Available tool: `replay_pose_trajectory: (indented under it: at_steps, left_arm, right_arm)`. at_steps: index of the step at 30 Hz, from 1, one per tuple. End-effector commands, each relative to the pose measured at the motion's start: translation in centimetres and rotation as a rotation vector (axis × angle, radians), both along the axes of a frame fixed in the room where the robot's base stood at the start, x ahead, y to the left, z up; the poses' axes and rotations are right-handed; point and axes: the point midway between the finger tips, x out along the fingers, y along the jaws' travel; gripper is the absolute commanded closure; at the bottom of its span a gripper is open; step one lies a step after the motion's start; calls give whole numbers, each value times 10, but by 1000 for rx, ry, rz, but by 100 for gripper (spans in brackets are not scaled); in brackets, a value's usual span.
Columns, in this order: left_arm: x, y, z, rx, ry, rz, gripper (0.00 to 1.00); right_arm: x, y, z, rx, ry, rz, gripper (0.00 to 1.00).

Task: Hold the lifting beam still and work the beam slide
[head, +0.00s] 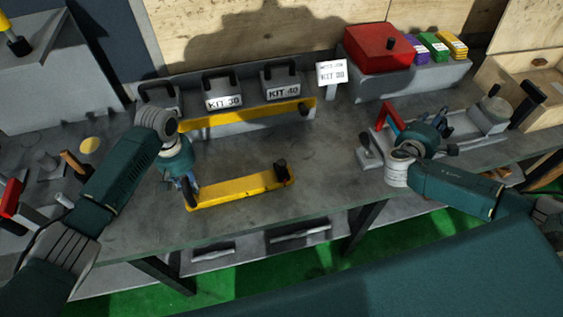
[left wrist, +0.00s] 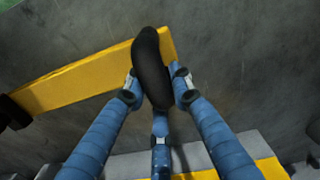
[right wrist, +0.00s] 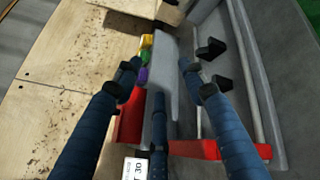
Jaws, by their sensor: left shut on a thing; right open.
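The yellow lifting beam (head: 236,191) lies on the grey workbench, a little left of the picture's middle. A black upright knob (head: 281,172), which looks like the beam slide, stands near its right end. My left gripper (head: 190,190) is shut on the black handle at the beam's left end. In the left wrist view the black handle (left wrist: 148,55) sits between the fingers, with the yellow beam (left wrist: 75,85) running left. My right gripper (head: 446,132) is open and empty over the bench's right part, well away from the beam. In the right wrist view nothing is between its fingertips (right wrist: 164,78).
Behind the beam stands a rack with a yellow front bar (head: 245,116) and grey kit boxes (head: 281,80). A red case (head: 375,47) sits at the back right. A red-handled fixture (head: 388,116) is close to my right gripper. Bench between beam and right gripper is clear.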

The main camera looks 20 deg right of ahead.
Motion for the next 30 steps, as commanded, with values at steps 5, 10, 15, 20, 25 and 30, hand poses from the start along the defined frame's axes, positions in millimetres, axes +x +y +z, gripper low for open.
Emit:
replay_pose_trajectory:
  at_steps: [5, 10, 15, 20, 25, 30]
  left_arm:
    - [-1, 1, -1, 5, 2, 0, 100]
    - [-1, 1, -1, 5, 2, 0, 100]
    - [-1, 1, -1, 5, 2, 0, 100]
    - [-1, 1, -1, 5, 2, 0, 100]
    - [-1, 1, -1, 4, 2, 0, 100]
    - [-1, 1, -1, 4, 2, -1, 100]
  right_arm:
    - [84, -1, 124, -104, -224, 233, 59]
    - [125, 12, 218, -202, -341, 421, 59]
    - [143, 27, 292, -294, -401, 567, 59]
    - [151, 41, 350, -362, -434, 670, 59]
    - [164, 34, 342, -253, -478, 574, 59]
    - [173, 26, 310, -109, -480, 439, 59]
